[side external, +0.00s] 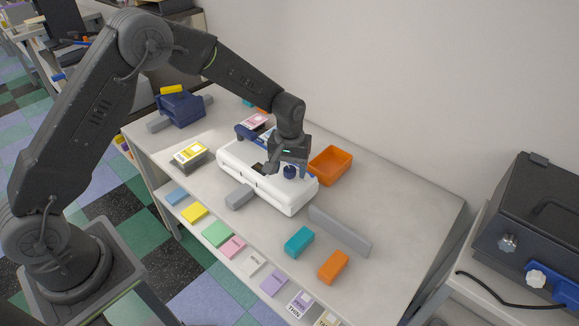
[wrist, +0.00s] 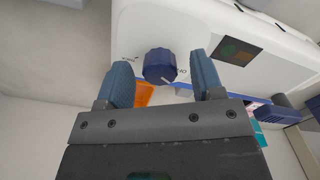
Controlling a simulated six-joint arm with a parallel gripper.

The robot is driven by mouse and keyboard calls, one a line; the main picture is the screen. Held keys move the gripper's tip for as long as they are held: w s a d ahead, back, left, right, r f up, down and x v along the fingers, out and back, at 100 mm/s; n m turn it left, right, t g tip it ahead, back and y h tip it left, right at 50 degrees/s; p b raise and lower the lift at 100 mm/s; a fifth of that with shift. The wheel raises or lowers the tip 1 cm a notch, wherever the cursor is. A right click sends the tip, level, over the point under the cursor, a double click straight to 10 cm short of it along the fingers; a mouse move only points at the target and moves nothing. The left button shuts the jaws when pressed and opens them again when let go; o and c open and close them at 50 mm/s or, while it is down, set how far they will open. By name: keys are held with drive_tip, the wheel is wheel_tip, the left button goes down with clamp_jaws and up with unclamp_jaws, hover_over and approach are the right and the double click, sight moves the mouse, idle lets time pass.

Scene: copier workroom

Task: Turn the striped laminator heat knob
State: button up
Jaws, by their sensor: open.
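The laminator (side external: 255,184) is a white, rounded machine on the grey worktop, and its white body (wrist: 200,18) fills the top of the wrist view. Its dark blue knob (wrist: 159,65) has ridged sides and one pale line near the lower right of its face. Faint printed marks lie on either side of it. In the side view the knob (side external: 290,172) shows below my gripper (side external: 287,168). My gripper (wrist: 162,72) is open, with one blue finger on each side of the knob. Gaps show between the fingers and the knob; contact is not visible.
An orange bin (side external: 331,165) stands just behind the laminator. A grey bar (side external: 340,231), a teal block (side external: 299,242) and an orange block (side external: 333,267) lie to its right. A grey block (side external: 239,196) lies at its front. The worktop's right end is clear.

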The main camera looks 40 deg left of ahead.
sight(289, 169)
wheel_tip(289, 169, up, 14)
idle(0.6)
drive_tip(key=shift+f, duration=0.1)
